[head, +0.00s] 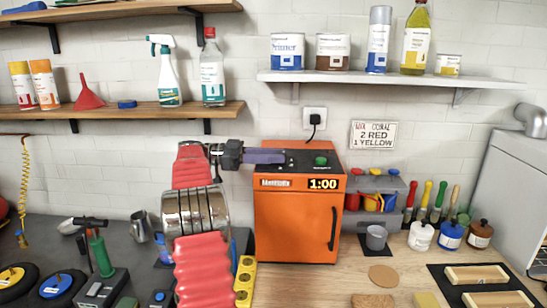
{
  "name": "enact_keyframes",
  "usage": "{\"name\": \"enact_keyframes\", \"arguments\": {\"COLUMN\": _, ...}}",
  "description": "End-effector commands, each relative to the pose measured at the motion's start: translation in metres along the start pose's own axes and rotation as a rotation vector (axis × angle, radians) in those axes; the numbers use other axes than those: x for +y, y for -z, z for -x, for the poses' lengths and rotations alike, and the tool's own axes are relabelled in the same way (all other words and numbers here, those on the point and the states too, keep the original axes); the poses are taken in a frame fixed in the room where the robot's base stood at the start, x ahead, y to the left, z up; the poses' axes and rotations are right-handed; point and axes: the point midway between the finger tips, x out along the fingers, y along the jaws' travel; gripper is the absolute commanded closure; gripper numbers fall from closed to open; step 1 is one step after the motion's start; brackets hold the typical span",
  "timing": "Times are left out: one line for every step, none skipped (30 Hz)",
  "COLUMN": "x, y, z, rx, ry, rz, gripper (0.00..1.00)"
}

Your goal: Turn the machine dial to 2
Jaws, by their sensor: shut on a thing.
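The orange machine (285,222) stands upright on the bench in the middle of the head view. Its display (323,184) reads 1:00. A green button (320,161) shows on its dark top panel. My gripper (282,157) reaches in from the left, level, over the left part of that panel. Its purple fingers are shut on the machine dial. The dial is mostly hidden by the fingers, so its pointer and numbers cannot be read.
A shelf with cans and bottles (390,79) hangs above the machine. A plug and cable (315,122) are on the wall behind it.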

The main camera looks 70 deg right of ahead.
Motion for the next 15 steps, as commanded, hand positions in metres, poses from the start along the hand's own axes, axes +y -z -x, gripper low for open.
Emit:
{"name": "enact_keyframes", "arguments": {"x": -0.0010, "y": 0.0001, "z": 0.0003, "rx": 0.001, "ry": -0.012, "rz": -0.002, "gripper": 0.94}}
{"name": "enact_keyframes", "arguments": {"x": -0.0012, "y": 0.0004, "z": 0.0003, "rx": 0.001, "ry": -0.018, "rz": -0.003, "gripper": 0.94}}
{"name": "enact_keyframes", "arguments": {"x": -0.0013, "y": 0.0003, "z": 0.0004, "rx": 0.001, "ry": -0.026, "rz": -0.003, "gripper": 0.94}}
{"name": "enact_keyframes", "arguments": {"x": -0.0014, "y": 0.0001, "z": 0.0004, "rx": 0.001, "ry": -0.032, "rz": -0.002, "gripper": 0.94}}
{"name": "enact_keyframes", "arguments": {"x": -0.0013, "y": 0.0003, "z": 0.0004, "rx": 0.001, "ry": -0.037, "rz": -0.002, "gripper": 0.94}}
{"name": "enact_keyframes", "arguments": {"x": -0.0013, "y": 0.0006, "z": 0.0005, "rx": 0.001, "ry": -0.043, "rz": -0.002, "gripper": 0.94}}
{"name": "enact_keyframes", "arguments": {"x": -0.0014, "y": 0.0008, "z": 0.0004, "rx": 0.002, "ry": -0.046, "rz": -0.002, "gripper": 0.94}}
{"name": "enact_keyframes", "arguments": {"x": -0.0014, "y": 0.0008, "z": 0.0004, "rx": 0.002, "ry": -0.049, "rz": -0.002, "gripper": 0.94}}
{"name": "enact_keyframes", "arguments": {"x": -0.0015, "y": 0.0009, "z": 0.0004, "rx": 0.002, "ry": -0.051, "rz": -0.002, "gripper": 0.94}}
{"name": "enact_keyframes", "arguments": {"x": -0.0015, "y": 0.0010, "z": 0.0004, "rx": 0.002, "ry": -0.053, "rz": -0.002, "gripper": 0.94}}
{"name": "enact_keyframes", "arguments": {"x": -0.0015, "y": 0.0011, "z": 0.0004, "rx": 0.002, "ry": -0.054, "rz": -0.002, "gripper": 0.94}}
{"name": "enact_keyframes", "arguments": {"x": -0.0015, "y": 0.0011, "z": 0.0004, "rx": 0.002, "ry": -0.056, "rz": -0.003, "gripper": 0.94}}
{"name": "enact_keyframes", "arguments": {"x": -0.0015, "y": 0.0012, "z": 0.0004, "rx": 0.002, "ry": -0.056, "rz": -0.003, "gripper": 0.94}}
{"name": "enact_keyframes", "arguments": {"x": -0.0015, "y": 0.0012, "z": 0.0005, "rx": 0.002, "ry": -0.057, "rz": -0.003, "gripper": 0.94}}
{"name": "enact_keyframes", "arguments": {"x": -0.0015, "y": 0.0012, "z": 0.0004, "rx": 0.002, "ry": -0.057, "rz": -0.003, "gripper": 0.94}}
